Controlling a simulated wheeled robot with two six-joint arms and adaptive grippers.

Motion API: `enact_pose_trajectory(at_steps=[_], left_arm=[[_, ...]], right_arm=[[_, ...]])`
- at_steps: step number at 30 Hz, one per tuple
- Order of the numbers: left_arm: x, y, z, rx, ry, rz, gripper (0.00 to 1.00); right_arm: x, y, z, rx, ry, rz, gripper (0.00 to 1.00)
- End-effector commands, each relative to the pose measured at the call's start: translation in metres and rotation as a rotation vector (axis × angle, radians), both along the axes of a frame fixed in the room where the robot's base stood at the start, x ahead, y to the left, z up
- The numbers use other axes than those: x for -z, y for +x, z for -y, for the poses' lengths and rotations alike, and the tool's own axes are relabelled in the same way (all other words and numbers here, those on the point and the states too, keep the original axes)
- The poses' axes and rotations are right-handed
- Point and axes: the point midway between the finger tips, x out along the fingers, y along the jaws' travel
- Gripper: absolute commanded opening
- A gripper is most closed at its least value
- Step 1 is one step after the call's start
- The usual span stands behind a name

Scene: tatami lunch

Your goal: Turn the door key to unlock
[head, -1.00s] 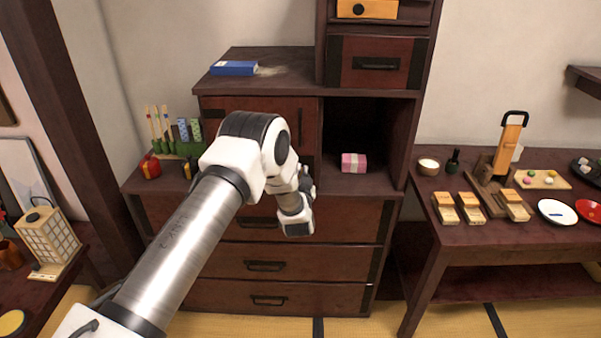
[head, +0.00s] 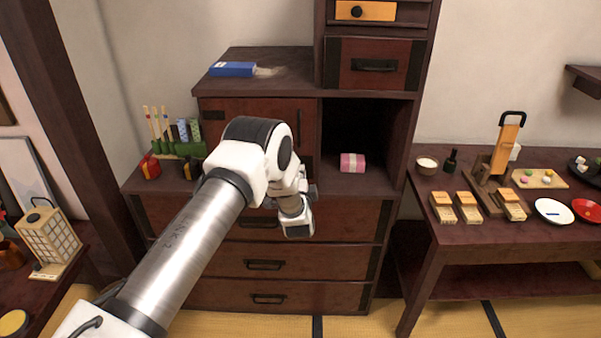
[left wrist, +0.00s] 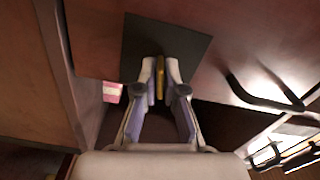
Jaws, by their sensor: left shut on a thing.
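My left gripper (left wrist: 160,88) is shut on a brass-yellow key (left wrist: 160,72), one finger on each side of it. The key shows as a narrow upright strip in the left wrist view, in front of a dark square plate (left wrist: 190,42) on the reddish-brown cabinet front. How deep it sits in the lock is hidden. In the head view my left arm reaches to the cabinet (head: 250,112), and its wrist hides the key and the fingertips. My right gripper is not in view.
A pink-and-white box (head: 352,163) sits in the open compartment right of the arm. Drawer handles (head: 264,265) stick out below. A blue box (head: 233,69) lies on the cabinet top. A side table (head: 470,235) with dishes and wooden blocks stands at the right.

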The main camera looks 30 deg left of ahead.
Motion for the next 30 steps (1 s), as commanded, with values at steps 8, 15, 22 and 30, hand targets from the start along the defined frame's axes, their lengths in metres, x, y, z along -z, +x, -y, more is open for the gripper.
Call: enact_pose_trajectory(at_steps=[8,15,22,30], left_arm=[[-0.0001,0.0005,0.0002,0.001,0.138,-0.083,0.0],[0.0006,0.0004,0.0003,0.001,0.189,-0.115,0.0],[0.0008,0.0004,0.0002,0.001,0.197,-0.119,0.0],[0.0008,0.0004,0.0002,0.001,0.197,-0.119,0.3]], right_arm=[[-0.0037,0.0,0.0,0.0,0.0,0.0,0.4],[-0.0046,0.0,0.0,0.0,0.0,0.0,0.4],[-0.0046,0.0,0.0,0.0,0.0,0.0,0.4],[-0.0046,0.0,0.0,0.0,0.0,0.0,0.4]])
